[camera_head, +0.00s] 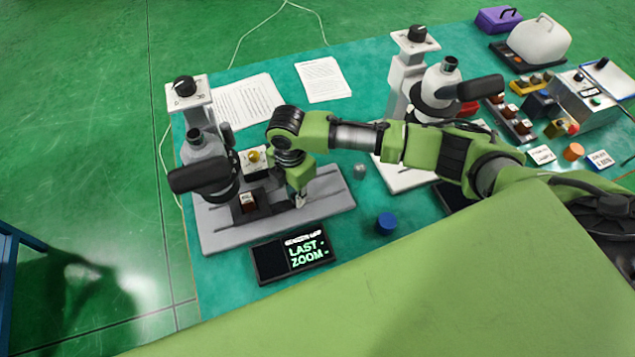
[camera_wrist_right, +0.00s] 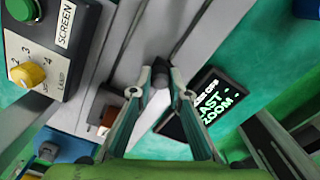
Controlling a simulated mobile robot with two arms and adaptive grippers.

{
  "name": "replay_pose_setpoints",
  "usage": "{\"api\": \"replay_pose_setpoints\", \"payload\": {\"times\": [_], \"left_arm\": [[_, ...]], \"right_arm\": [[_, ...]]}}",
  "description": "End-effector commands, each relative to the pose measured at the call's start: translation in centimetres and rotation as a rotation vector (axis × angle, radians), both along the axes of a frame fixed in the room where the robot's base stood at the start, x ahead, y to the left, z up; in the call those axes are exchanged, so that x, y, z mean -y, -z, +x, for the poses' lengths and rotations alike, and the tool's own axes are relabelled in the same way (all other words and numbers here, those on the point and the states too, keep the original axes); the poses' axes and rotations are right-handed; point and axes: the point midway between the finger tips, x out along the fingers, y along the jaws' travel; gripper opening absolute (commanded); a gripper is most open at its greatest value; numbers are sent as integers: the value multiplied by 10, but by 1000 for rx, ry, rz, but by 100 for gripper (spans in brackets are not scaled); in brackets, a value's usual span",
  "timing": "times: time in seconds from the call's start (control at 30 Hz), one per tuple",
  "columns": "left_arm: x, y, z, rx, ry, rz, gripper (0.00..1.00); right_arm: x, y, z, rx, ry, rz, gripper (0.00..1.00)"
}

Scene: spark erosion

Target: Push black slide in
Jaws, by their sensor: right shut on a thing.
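The black slide (camera_head: 266,208) lies on the grey base of the left microscope-like machine (camera_head: 205,155), with a small brown-and-white block (camera_head: 248,202) on it. My right gripper (camera_head: 299,201) is low over the base at the slide's right end. In the right wrist view its fingertips (camera_wrist_right: 161,75) close on a small dark knob (camera_wrist_right: 160,76). I cannot see clearly how the knob joins the slide, as the fingers cover part of it. The brown block also shows in the wrist view (camera_wrist_right: 109,121). My left gripper is not in view.
A display reading "LAST ZOOM" (camera_head: 293,255) lies in front of the base. A yellow knob (camera_head: 254,156) sits on a control box behind the slide. A blue cylinder (camera_head: 386,223) and a grey one (camera_head: 359,171) stand to the right. A second machine (camera_head: 408,75) stands behind my arm.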

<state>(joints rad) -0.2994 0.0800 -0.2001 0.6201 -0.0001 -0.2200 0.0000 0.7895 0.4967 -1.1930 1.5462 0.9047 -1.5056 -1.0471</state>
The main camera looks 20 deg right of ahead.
Motion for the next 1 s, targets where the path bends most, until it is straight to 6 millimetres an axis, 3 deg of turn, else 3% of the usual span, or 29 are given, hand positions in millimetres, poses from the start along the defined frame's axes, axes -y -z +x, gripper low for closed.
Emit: {"api": "replay_pose_setpoints", "payload": {"times": [0.1, 0.4, 0.43, 0.5, 0.83, 1.0], "left_arm": [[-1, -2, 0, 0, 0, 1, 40], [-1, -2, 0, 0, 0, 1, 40], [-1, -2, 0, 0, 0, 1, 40], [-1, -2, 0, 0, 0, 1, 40], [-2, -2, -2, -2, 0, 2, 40], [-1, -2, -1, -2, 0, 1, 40]], "right_arm": [[-11, -1, 1, 1, 0, 1, 0], [-12, -1, 1, 2, 1, 1, 0], [-12, -1, 1, 2, 1, 1, 19], [-12, -1, 1, 2, 1, 1, 34], [-11, -1, 1, 1, 1, -1, 34], [-11, -17, 2, 4, 0, 1, 34]]}}
